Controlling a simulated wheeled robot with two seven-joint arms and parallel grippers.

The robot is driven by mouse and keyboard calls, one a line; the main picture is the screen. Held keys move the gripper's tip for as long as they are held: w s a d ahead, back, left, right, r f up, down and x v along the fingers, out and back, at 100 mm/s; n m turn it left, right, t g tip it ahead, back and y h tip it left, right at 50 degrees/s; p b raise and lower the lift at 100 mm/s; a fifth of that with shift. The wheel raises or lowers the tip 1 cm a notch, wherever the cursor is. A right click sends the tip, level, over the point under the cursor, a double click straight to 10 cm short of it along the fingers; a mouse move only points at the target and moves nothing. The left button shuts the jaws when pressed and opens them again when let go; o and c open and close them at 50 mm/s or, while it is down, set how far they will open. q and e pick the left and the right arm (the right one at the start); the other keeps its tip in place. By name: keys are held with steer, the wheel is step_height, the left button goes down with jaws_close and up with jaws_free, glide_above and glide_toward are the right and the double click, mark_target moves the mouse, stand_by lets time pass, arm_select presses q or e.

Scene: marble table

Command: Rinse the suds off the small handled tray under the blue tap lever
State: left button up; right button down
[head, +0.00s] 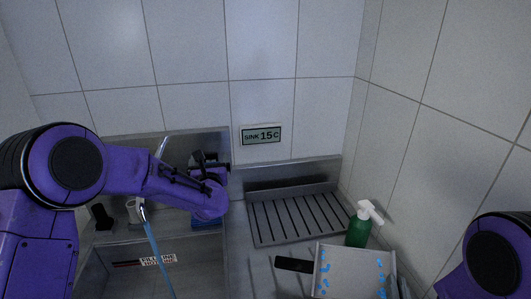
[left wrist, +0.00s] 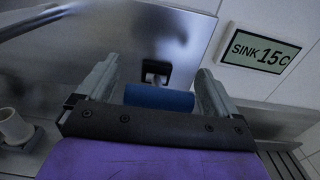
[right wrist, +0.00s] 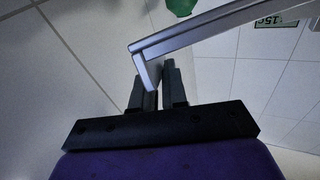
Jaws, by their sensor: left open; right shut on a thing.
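In the right wrist view my right gripper (right wrist: 158,80) is shut on the tray's metal edge (right wrist: 205,32). The blue tap lever (left wrist: 160,97) shows between the spread fingers of my open left gripper (left wrist: 157,82); contact cannot be told. In the head view my left wrist partly hides the blue lever (head: 205,223). A blue water stream (head: 158,258) runs down into the sink.
The steel sink basin (head: 205,260) is at lower left. A sign reading SINK 15 C (head: 261,134) hangs on the tiled back wall.

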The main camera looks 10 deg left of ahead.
arm_select(q)
steer(key=shift+w+a, duration=0.1)
steer(key=shift+w, duration=0.35)
arm_select(e)
steer(key=shift+d+r, duration=0.1)
steer(key=shift+r, duration=0.1)
steer(key=shift+s, duration=0.1)
